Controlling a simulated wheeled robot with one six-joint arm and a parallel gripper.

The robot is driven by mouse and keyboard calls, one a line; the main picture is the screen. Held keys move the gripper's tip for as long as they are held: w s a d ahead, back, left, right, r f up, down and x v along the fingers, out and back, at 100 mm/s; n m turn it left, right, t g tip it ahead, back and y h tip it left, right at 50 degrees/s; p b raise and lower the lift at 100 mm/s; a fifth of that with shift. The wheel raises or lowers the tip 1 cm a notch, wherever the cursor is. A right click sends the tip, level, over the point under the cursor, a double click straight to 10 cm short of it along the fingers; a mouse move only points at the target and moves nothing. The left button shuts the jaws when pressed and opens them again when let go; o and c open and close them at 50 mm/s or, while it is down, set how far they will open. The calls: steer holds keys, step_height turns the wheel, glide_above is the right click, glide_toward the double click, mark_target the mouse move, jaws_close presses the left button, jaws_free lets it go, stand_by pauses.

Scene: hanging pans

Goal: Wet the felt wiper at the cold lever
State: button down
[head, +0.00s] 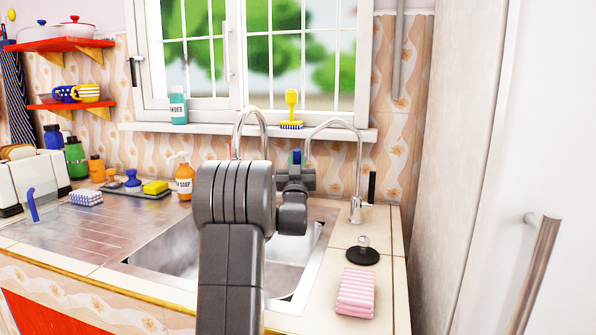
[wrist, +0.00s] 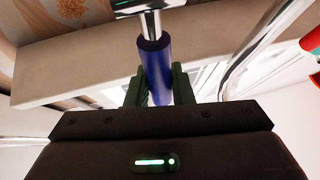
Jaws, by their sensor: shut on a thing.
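My gripper (wrist: 159,86) is shut on the blue handle (wrist: 155,65) of what looks like the felt wiper. A metal neck joins the handle to a metal crosspiece at the top edge of the wrist view, where it is cut off; its felt is not clear. In the head view the gripper (head: 296,168) is over the back of the sink, between two chrome taps, with a bit of the blue handle upright in it. The right tap (head: 358,165) has a black lever (head: 372,187). The left tap (head: 250,115) is mostly behind my arm. I see no clear cold marking.
The sink basin (head: 170,250) lies below my arm. The windowsill (head: 345,134) runs close behind, with a yellow brush (head: 291,108) and a teal bottle (head: 178,106). An orange soap bottle (head: 184,180) stands left.

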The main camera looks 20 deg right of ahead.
steer(key=shift+s+a+f+b, duration=0.15)
steer(key=shift+f+b, duration=0.15)
steer(key=shift+b, duration=0.55)
steer(key=shift+r+t, duration=0.25)
steer(key=shift+t, duration=0.05)
steer(key=c, duration=1.3)
jaws_free()
steer(key=shift+s, duration=0.1)
steer(key=shift+v, duration=3.75)
